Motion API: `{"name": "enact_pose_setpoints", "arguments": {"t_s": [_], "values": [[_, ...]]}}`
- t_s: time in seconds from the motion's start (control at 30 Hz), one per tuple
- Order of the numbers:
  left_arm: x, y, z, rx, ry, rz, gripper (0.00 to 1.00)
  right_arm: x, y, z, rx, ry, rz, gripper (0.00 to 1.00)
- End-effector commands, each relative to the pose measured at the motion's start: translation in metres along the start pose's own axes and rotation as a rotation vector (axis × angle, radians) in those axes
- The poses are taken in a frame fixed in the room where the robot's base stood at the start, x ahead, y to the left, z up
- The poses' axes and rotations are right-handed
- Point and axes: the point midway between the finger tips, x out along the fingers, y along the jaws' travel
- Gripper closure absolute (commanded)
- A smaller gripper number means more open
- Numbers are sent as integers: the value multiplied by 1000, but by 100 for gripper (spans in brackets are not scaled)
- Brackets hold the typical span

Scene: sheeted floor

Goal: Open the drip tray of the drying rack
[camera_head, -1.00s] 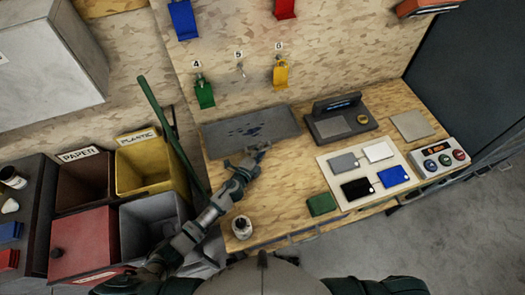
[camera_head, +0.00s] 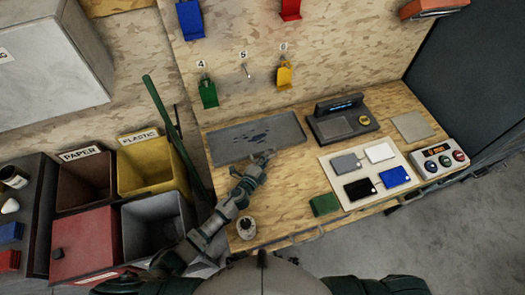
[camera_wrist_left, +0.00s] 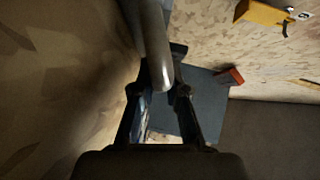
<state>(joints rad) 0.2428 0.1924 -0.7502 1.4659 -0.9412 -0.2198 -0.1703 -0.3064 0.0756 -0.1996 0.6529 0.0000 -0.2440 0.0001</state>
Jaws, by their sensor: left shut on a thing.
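The drip tray appears to be the flat grey tray (camera_head: 235,147) with dark wet-looking spots, lying at the back left of the wooden bench in the head view. My left gripper (camera_head: 264,158) is at the tray's front edge. In the left wrist view my left gripper (camera_wrist_left: 160,92) is shut on a grey rounded bar (camera_wrist_left: 152,35) that comes down between its fingers. How the bar joins the tray is hidden. My right gripper is not in view.
On the bench are a small jar (camera_head: 246,228), a green block (camera_head: 325,204), a white board (camera_head: 340,195) with several cards, a dark terminal (camera_head: 340,128) and a button box (camera_head: 440,160). A green pole (camera_head: 172,130) and bins (camera_head: 150,165) stand left. Tagged items hang above.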

Motion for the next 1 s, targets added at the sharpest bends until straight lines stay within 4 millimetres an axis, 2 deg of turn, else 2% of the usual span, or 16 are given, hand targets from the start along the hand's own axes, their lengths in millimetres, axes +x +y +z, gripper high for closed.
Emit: {"name": "enact_pose_setpoints", "arguments": {"t_s": [0.1,0.33,0.37,0.4,0.47,0.77,0.87,1.0], "values": [[-8,4,-1,2,-12,7,100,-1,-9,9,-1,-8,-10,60],[-7,5,1,3,-16,7,100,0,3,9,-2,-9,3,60],[-8,5,1,3,-16,7,84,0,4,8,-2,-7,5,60],[-8,5,1,2,-15,7,74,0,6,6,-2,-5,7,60],[-8,5,2,2,-15,6,61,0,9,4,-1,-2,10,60],[-7,2,0,3,-14,3,61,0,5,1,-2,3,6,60],[-7,-7,0,5,-14,-2,61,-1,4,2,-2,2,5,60],[-11,-29,-3,6,-11,-1,61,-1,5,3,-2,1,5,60]]}}
